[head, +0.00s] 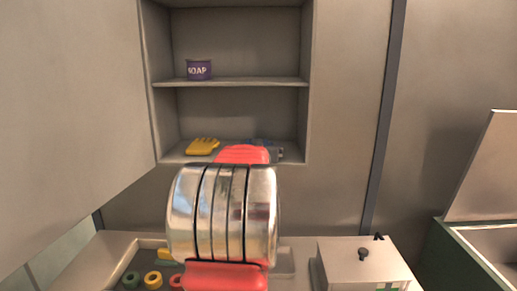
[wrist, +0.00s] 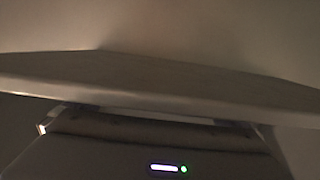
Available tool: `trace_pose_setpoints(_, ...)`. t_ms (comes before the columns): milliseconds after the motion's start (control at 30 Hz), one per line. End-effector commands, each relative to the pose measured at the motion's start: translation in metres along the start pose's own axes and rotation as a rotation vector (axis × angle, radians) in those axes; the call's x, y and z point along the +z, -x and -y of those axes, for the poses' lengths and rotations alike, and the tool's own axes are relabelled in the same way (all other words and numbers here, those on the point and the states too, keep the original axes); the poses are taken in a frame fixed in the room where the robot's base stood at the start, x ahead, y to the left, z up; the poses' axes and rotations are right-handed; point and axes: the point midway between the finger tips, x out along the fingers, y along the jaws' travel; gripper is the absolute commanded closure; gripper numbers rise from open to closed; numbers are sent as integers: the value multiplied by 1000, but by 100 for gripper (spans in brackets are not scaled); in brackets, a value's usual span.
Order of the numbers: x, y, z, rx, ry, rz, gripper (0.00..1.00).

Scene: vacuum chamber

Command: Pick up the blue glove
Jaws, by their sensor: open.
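The blue glove (head: 262,143) lies on the lower shelf of the open wall cabinet in the head view. Only a thin blue strip shows; my steel and red arm hides the rest. My gripper (wrist: 152,125) shows dark at the bottom of the wrist view, with its jaws open. A small grey part of it seems to show at the right end of the blue strip in the head view. I cannot tell how far it is from the glove. The glove is not recognizable in the wrist view, where a pale shelf-like edge crosses the picture.
A yellow glove (head: 202,146) lies left on the same shelf. A purple soap tin (head: 199,70) stands on the shelf above. The open cabinet door (head: 70,110) fills the left. Below are a tray with coloured rings (head: 153,279) and a white box (head: 361,265).

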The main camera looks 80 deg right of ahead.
Motion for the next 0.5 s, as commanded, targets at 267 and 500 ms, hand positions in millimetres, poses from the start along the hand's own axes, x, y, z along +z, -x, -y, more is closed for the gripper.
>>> trace_pose_setpoints(267, 0, 0, 0, 0, 0, 0, 1)
trace_pose_setpoints(500, 0, 0, 0, 0, 0, 0, 18)
